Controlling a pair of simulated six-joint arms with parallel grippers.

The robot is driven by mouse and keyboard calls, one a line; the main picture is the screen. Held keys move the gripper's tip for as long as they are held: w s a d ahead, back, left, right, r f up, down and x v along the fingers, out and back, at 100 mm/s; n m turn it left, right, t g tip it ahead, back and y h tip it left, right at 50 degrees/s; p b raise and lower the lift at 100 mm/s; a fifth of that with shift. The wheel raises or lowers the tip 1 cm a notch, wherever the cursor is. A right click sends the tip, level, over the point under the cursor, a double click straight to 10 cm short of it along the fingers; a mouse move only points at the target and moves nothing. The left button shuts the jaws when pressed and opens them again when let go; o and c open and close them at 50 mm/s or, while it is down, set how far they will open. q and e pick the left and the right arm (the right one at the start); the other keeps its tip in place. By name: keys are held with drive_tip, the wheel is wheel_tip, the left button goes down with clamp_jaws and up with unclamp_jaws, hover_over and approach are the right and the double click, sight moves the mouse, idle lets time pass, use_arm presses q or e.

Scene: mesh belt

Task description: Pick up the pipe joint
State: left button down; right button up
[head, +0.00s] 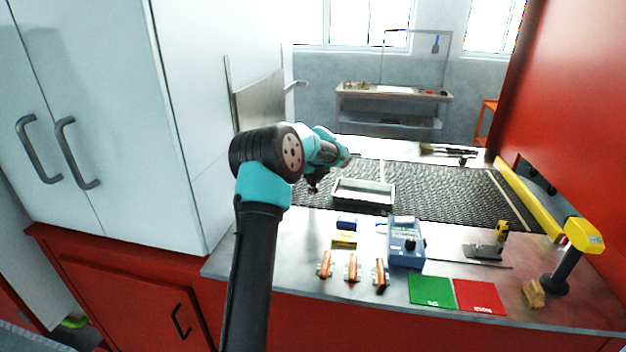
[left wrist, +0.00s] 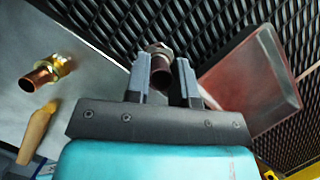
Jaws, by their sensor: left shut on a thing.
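My left gripper (left wrist: 162,66) is shut on a pipe joint (left wrist: 161,78), a short copper-brown tube with a metal nut at its far end. The tube shows between the two grey fingers in the left wrist view, with the dark mesh belt behind it. In the head view my left gripper (head: 314,187) hangs left of the grey tray (head: 363,205), above the near left part of the belt. The pipe joint is too small and dark to make out there. Another copper tube with a brass nut (left wrist: 47,73) lies on the metal surface in the left wrist view. My right gripper is not in view.
The mesh belt (head: 450,185) runs behind the metal bench. On the bench stand several copper pieces (head: 352,267), a blue meter (head: 405,245), a green mat (head: 430,290) and a red mat (head: 480,296). A yellow-headed post (head: 583,235) stands right. A white cabinet (head: 95,110) bounds the left.

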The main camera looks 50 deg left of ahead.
use_arm(q)
drive_tip(key=s+d+r, duration=0.1)
drive_tip(key=s+d, duration=0.8)
drive_tip(key=d, duration=0.2)
drive_tip(key=shift+s+r, duration=0.2)
drive_tip(key=shift+s, duration=0.1)
drive_tip(key=shift+w, duration=0.1)
